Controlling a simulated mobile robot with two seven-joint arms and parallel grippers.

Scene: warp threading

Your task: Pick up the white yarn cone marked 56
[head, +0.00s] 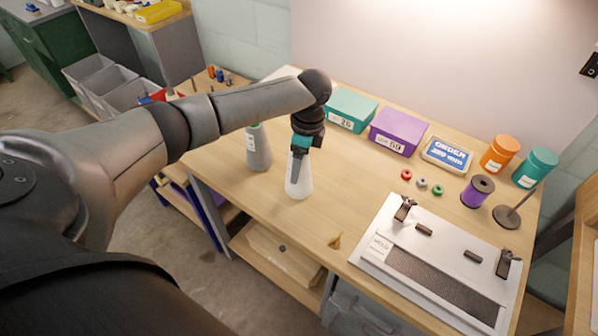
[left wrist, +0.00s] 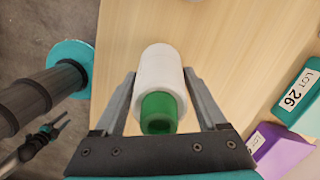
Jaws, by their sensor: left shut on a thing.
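The white yarn cone (head: 301,186) is upright at the front left of the workbench, and no number on it is readable from here. My left gripper (head: 298,168) points down over it, shut on its upper part. In the left wrist view the white cone (left wrist: 161,66) lies between the two fingers, with its green core tip (left wrist: 160,112) facing the camera. I cannot tell whether its base touches the table. What looks like my right gripper (left wrist: 48,133) is small at the lower left of the left wrist view, away from the table; its jaws are unclear.
A grey cone (head: 258,148) stands just left of the white one. Behind are a teal box (head: 350,108) and a purple box (head: 397,130). A white loom board (head: 372,262) lies at the right. The tabletop before the boxes is mostly clear.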

